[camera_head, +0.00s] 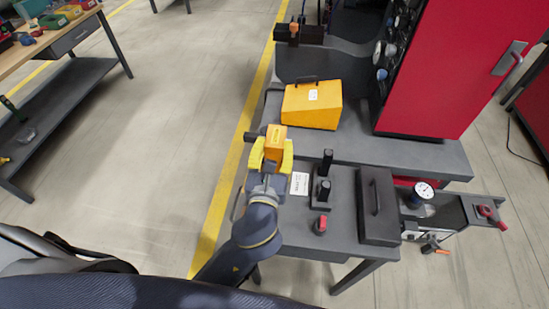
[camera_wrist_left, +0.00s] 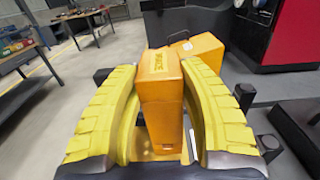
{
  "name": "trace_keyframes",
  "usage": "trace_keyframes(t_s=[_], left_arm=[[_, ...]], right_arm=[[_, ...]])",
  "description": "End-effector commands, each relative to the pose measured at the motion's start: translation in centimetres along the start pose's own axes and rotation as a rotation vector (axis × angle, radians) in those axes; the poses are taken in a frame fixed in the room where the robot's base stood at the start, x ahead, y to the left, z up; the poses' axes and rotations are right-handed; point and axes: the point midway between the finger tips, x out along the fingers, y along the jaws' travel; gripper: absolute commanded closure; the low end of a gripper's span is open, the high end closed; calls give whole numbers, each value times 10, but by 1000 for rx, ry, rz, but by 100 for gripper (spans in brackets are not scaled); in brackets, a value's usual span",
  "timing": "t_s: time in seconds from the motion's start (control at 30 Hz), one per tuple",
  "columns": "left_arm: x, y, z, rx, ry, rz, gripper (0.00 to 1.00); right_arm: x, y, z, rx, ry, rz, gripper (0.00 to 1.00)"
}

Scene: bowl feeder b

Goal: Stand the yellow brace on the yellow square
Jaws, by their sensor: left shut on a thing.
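My left gripper (camera_head: 271,153) has its yellow fingers shut on an orange-yellow block-like piece, which I take for the yellow brace (camera_head: 275,138). It holds the brace over the left part of the dark grey bench. In the left wrist view, the brace (camera_wrist_left: 164,90) stands roughly upright between the two curved finger pads (camera_wrist_left: 165,125), with dark lettering on its top. I cannot tell whether its lower end touches anything. I cannot make out the yellow square in either view. My right gripper is not in view.
A larger orange box (camera_head: 312,106) with a handle stands behind the gripper. To the right are black posts (camera_head: 326,165), a red button (camera_head: 320,224), a dark handled cover (camera_head: 378,207) and a gauge (camera_head: 424,190). A red cabinet (camera_head: 450,65) stands behind.

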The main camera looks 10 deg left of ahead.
Motion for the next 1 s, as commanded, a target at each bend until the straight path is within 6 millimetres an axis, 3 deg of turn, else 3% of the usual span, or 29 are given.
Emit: trace_keyframes(t_s=[0.17,0.5,0.97,1.0], left_arm=[[0,0,-7,0,-1,-1,100],[0,-2,-43,0,-1,-5,100],[0,-3,-48,0,-2,-6,100],[0,-3,-50,0,1,-6,56]], right_arm=[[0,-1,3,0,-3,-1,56],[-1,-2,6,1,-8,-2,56],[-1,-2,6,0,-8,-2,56],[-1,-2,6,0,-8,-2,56]])
